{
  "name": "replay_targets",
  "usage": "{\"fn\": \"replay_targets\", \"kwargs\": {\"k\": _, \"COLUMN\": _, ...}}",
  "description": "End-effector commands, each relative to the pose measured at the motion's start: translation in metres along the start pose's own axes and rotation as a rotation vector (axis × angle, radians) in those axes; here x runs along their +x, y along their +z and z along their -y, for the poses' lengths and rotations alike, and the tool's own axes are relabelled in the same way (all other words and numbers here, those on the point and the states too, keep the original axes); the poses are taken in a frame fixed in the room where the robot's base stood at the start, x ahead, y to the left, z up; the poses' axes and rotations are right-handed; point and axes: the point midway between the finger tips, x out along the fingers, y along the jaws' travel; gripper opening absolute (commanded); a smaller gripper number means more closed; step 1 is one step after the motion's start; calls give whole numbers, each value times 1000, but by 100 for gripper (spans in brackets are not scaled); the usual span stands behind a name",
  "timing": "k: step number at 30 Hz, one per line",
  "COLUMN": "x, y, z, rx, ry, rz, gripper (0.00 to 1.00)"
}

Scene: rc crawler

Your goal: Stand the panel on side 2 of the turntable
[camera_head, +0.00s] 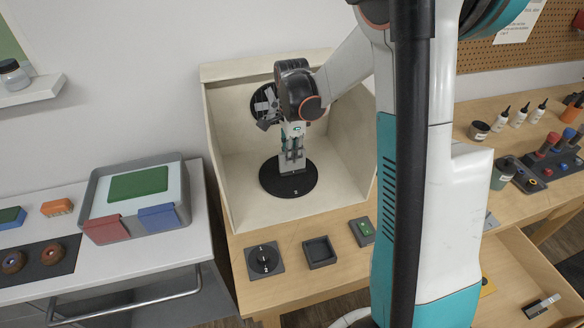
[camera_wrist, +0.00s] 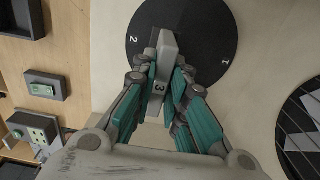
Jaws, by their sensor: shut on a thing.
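The turntable is a black disc (camera_head: 272,187) on the floor of the open wooden booth. In the wrist view the turntable (camera_wrist: 205,25) shows the labels 1 and 2. My gripper (camera_head: 291,158) points down over the disc, close to its surface. In the wrist view my gripper (camera_wrist: 168,72) is shut on a narrow grey piece (camera_wrist: 167,45), seen from above nearly edge-on, which I take to be the panel.
A round dark disc with pale shapes (camera_head: 258,98) is on the booth's back wall, behind my wrist. The booth's side walls (camera_head: 349,135) stand close on both sides. A dark knob plate (camera_head: 264,260), a square tray (camera_head: 319,252) and a green-marked box (camera_head: 363,231) lie in front.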

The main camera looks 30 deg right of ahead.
Motion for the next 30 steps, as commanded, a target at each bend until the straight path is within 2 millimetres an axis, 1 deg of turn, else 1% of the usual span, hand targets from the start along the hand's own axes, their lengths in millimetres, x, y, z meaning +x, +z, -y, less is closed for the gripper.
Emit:
{"fn": "replay_targets", "kwargs": {"k": 1, "x": 4, "y": 0, "z": 0, "rx": 0, "ry": 0, "rz": 0, "gripper": 0}}
{"fn": "replay_targets", "kwargs": {"k": 5, "x": 10, "y": 0, "z": 0, "rx": 0, "ry": 0, "rz": 0, "gripper": 0}}
{"fn": "replay_targets", "kwargs": {"k": 8, "x": 21, "y": 0, "z": 0, "rx": 0, "ry": 0, "rz": 0, "gripper": 0}}
{"fn": "replay_targets", "kwargs": {"k": 12, "x": 43, "y": 0, "z": 0, "rx": 0, "ry": 0, "rz": 0, "gripper": 0}}
{"fn": "replay_targets", "kwargs": {"k": 14, "x": 48, "y": 0, "z": 0, "rx": 0, "ry": 0, "rz": 0, "gripper": 0}}
{"fn": "replay_targets", "kwargs": {"k": 22, "x": 49, "y": 0, "z": 0, "rx": 0, "ry": 0, "rz": 0, "gripper": 0}}
{"fn": "replay_targets", "kwargs": {"k": 26, "x": 53, "y": 0, "z": 0, "rx": 0, "ry": 0, "rz": 0, "gripper": 0}}
{"fn": "replay_targets", "kwargs": {"k": 27, "x": 52, "y": 0, "z": 0, "rx": 0, "ry": 0, "rz": 0, "gripper": 22}}
{"fn": "replay_targets", "kwargs": {"k": 28, "x": 52, "y": 0, "z": 0, "rx": 0, "ry": 0, "rz": 0, "gripper": 29}}
{"fn": "replay_targets", "kwargs": {"k": 29, "x": 52, "y": 0, "z": 0, "rx": 0, "ry": 0, "rz": 0, "gripper": 33}}
{"fn": "replay_targets", "kwargs": {"k": 30, "x": 51, "y": 0, "z": 0, "rx": 0, "ry": 0, "rz": 0, "gripper": 33}}
